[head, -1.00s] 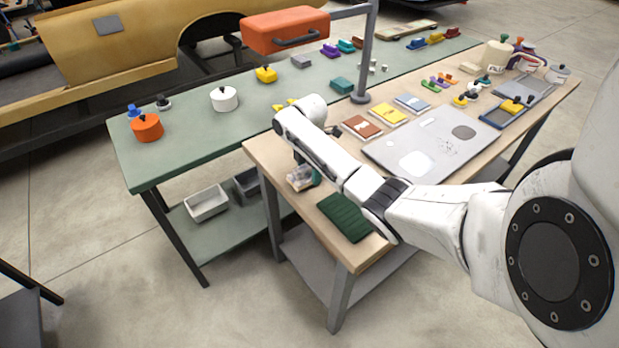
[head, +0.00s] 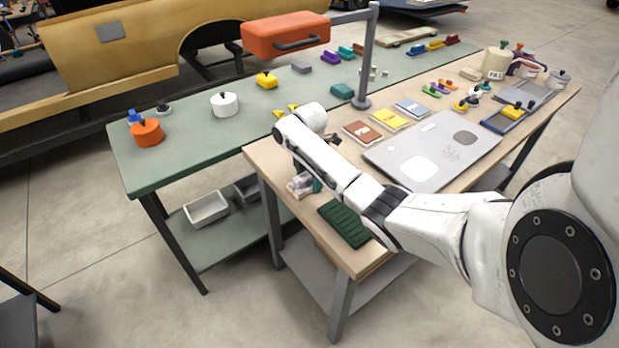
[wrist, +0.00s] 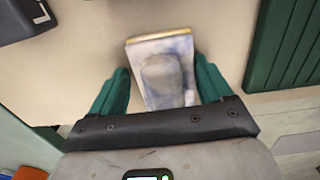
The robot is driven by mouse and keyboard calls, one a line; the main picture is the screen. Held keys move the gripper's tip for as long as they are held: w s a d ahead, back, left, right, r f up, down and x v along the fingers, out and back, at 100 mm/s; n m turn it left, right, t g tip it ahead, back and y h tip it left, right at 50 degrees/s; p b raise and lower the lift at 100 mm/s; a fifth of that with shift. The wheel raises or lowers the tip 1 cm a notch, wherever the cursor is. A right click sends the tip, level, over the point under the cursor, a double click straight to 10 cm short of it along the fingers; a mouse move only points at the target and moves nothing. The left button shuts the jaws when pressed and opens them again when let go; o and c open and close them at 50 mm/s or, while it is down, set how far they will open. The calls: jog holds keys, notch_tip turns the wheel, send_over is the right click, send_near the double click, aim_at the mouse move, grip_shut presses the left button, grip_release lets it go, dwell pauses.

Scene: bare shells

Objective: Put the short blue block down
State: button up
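In the wrist view a small pale, bluish-white block (wrist: 163,68) with a rounded raised part lies between the two green fingers of my gripper (wrist: 163,85). It is turned slightly and has a yellowish edge at its far side. One finger is on each side, close to it; I cannot tell whether they press on it. In the head view my gripper (head: 317,184) is low at the table's near left edge, partly behind my arm. The whitish block (head: 299,186) shows beside it, at about table height.
A dark green ribbed mat (head: 344,223) lies close to the right on the wooden table (head: 270,158). Brown (head: 362,132), yellow (head: 389,119) and blue (head: 411,107) pads and a grey plate (head: 440,150) lie farther back. A green bench (head: 180,165) stands to the left.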

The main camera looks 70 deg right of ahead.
jog(key=shift+s+a+f+p, duration=0.1)
jog(key=shift+s+a+p, duration=0.2)
jog(key=shift+s, duration=0.1)
jog(key=r, duration=1.2)
jog(key=shift+w+d+r, duration=0.15)
jog(key=shift+w, duration=0.05)
jog(key=w+a+f+m+y, duration=0.1)
jog(key=w+a+f, duration=0.15)
jog(key=a, duration=0.55)
jog(key=w+a+f+m+t, duration=0.1)
jog(key=a+f, duration=0.2)
jog(key=a, duration=0.4)
jog(key=w+a+f+m+y, duration=0.1)
jog(key=a+f+m, duration=0.15)
jog(key=a, duration=0.55)
jog(key=s+a+f+m, duration=0.2)
jog(key=s+a+f, duration=0.15)
jog(key=a, duration=0.25)
jog(key=s+a+f+m, duration=0.1)
jog(key=s+a+f, duration=0.1)
jog(key=s+a, duration=0.25)
jog(key=s+a+m+h, duration=0.2)
jog(key=s+m, duration=0.3)
jog(key=s, duration=0.8)
jog(key=shift+s+a+r, duration=0.15)
jog(key=shift+a+r, duration=0.2)
jog(key=shift+a, duration=0.1)
